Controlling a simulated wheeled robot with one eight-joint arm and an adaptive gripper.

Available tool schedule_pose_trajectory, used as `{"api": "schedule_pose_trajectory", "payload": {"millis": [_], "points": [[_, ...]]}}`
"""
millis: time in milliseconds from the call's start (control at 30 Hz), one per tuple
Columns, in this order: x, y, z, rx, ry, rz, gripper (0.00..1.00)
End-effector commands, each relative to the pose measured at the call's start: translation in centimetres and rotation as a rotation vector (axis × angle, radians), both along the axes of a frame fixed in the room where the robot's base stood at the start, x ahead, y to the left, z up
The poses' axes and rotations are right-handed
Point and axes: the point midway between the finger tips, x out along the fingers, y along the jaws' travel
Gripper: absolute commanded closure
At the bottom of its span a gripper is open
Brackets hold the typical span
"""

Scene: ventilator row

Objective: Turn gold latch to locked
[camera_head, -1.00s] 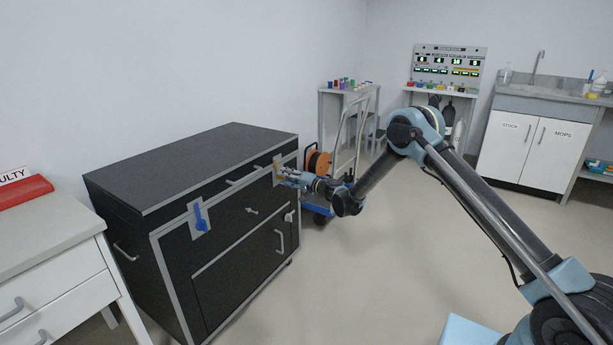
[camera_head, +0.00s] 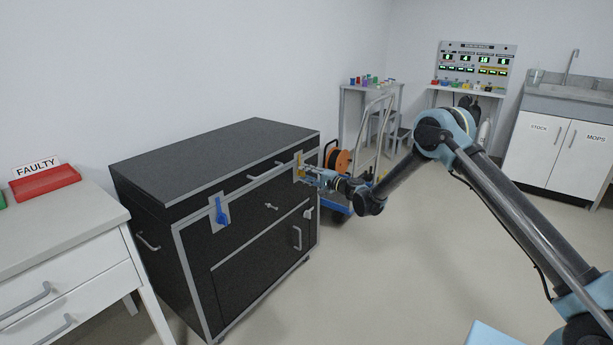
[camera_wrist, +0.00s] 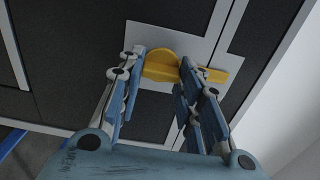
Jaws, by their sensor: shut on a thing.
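The gold latch (camera_head: 299,159) is on a light plate at the upper right of the black cabinet's front. In the wrist view the gold latch (camera_wrist: 161,68) shows a rounded knob, with a flat yellow bar reaching to the right behind one finger. My gripper (camera_head: 306,170) is at the latch. In the wrist view my gripper (camera_wrist: 164,60) has a fingertip on either side of the knob and is shut on it. The fingers hide part of the plate and bar.
The black cabinet (camera_head: 215,160) also has a blue latch (camera_head: 220,212) at its left. A white drawer unit (camera_head: 60,230) with a red tray (camera_head: 45,181) stands at left. A blue trolley with an orange reel (camera_head: 340,160) is behind my gripper. Open floor lies at right.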

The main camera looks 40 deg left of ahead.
Motion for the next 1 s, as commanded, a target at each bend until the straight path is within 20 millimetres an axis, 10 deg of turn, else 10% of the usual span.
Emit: {"api": "schedule_pose_trajectory", "payload": {"millis": [100, 133, 233, 667, 1000], "points": [[0.6, -0.3, -0.1, -0.001, -0.002, -0.009, 1.00], [0.6, -0.3, -0.1, -0.001, -0.002, -0.009, 0.65], [0.5, -0.3, -0.1, -0.001, -0.002, -0.007, 0.47], [0.0, -0.6, -0.1, 0.000, -0.002, 0.000, 0.47], [0.3, -6.2, -0.1, -0.001, -0.001, -0.001, 0.47]]}}
